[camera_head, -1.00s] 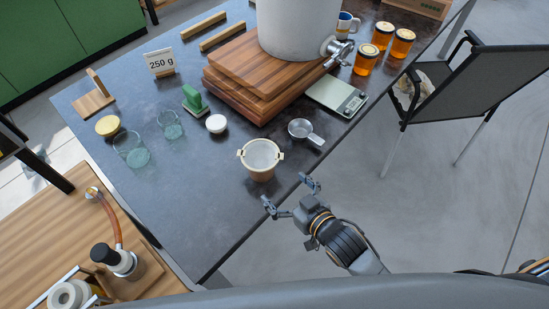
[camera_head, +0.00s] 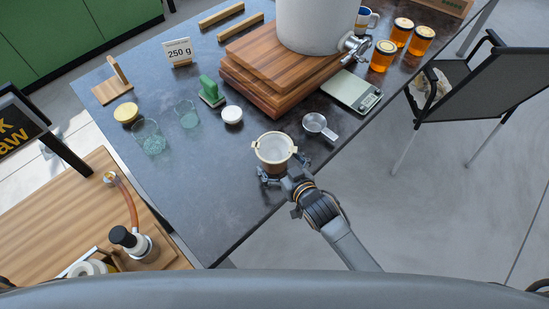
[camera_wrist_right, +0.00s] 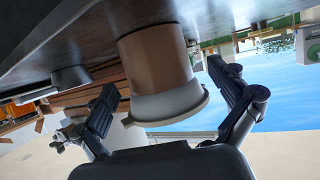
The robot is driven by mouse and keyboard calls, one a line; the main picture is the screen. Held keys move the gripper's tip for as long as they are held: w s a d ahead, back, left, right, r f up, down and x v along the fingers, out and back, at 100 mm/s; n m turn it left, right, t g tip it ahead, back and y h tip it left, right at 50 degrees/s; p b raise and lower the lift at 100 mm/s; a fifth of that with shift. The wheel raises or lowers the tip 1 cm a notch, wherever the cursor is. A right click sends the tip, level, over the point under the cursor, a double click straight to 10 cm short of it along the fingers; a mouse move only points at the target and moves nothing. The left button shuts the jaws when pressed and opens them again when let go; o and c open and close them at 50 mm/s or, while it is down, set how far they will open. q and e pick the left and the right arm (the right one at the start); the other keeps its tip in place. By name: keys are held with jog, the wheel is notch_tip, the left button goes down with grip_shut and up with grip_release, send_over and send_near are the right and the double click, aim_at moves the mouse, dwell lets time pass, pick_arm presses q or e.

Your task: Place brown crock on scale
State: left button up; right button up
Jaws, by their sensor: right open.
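The brown crock (camera_head: 273,150) stands near the table's front edge with a pale strainer-like top with side tabs on it. It also shows in the right wrist view (camera_wrist_right: 157,58). My right gripper (camera_head: 283,173) is open, its fingers on either side of the crock. In the right wrist view the two fingers (camera_wrist_right: 165,95) stand apart, with visible gaps to the crock. The scale (camera_head: 352,91), flat and pale with a small display, lies right of the wooden boards and is empty. My left gripper is not in view.
A metal measuring cup (camera_head: 316,123) lies between the crock and the scale. Stacked boards (camera_head: 262,80) carry a large pale tank (camera_head: 312,25) whose metal tap (camera_head: 355,46) overhangs near the scale. Honey jars (camera_head: 383,56) stand right of it. Glasses (camera_head: 149,137) stand left.

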aim_at(274, 154)
jog(key=shift+f+x, duration=0.25)
jog(key=shift+x, duration=1.7)
jog(key=shift+s+d, duration=0.1)
jog(key=shift+d, duration=0.1)
jog(key=shift+c, duration=0.4)
jog(key=c, duration=1.4)
jog(key=shift+r, duration=0.1)
jog(key=shift+c, duration=1.2)
jog(key=shift+r, duration=0.15)
